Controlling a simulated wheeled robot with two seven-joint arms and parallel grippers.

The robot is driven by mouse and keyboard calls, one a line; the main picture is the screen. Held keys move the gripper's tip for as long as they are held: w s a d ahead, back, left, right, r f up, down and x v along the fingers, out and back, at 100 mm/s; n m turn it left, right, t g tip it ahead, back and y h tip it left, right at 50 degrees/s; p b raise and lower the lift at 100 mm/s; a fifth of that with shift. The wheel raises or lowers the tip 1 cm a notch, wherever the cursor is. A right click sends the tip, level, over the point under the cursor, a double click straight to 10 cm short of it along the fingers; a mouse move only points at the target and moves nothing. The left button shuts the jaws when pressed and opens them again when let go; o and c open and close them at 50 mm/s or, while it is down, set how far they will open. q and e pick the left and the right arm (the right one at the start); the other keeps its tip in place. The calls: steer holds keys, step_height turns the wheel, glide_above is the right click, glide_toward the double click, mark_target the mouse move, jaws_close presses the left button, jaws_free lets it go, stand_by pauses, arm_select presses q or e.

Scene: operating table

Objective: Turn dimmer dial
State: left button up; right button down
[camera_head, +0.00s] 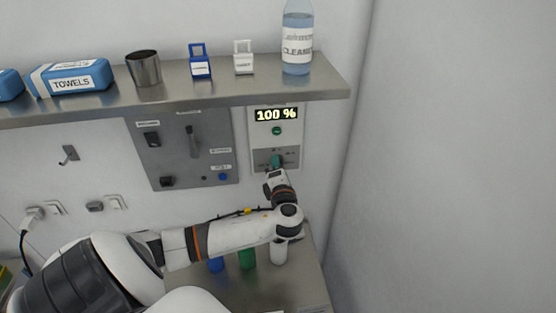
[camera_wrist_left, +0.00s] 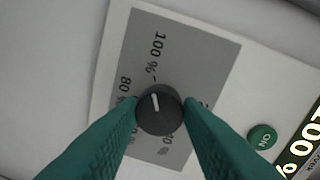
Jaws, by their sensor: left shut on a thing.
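The dimmer dial (camera_wrist_left: 159,110) is a round black knob with a white pointer mark on a grey scale plate. In the left wrist view its mark points up toward the 100 % label. My left gripper (camera_wrist_left: 159,115) has its green fingers on either side of the dial, shut on it. In the head view the left gripper (camera_head: 276,163) is at the lower part of the white dimmer panel (camera_head: 287,137) and hides the dial. The panel's display (camera_head: 276,114) reads 100 %. A green button (camera_head: 277,130) sits below it and shows as ON in the wrist view (camera_wrist_left: 262,137). My right gripper is not visible.
A metal shelf (camera_head: 200,97) above the panel holds towel packs (camera_head: 70,79), a metal cup (camera_head: 144,68), blue and white tags and a bottle (camera_head: 297,45). A grey switch panel (camera_head: 183,148) is to the left. Coloured bottles stand on a lower surface (camera_head: 300,280).

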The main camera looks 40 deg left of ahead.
arm_select(q)
steer(key=o, duration=1)
steer(key=b+v, duration=0.2)
steer(key=v, duration=1)
steer(key=shift+a+b, duration=0.1)
steer(key=shift+b, duration=0.3)
steer(key=shift+s+f, duration=0.1)
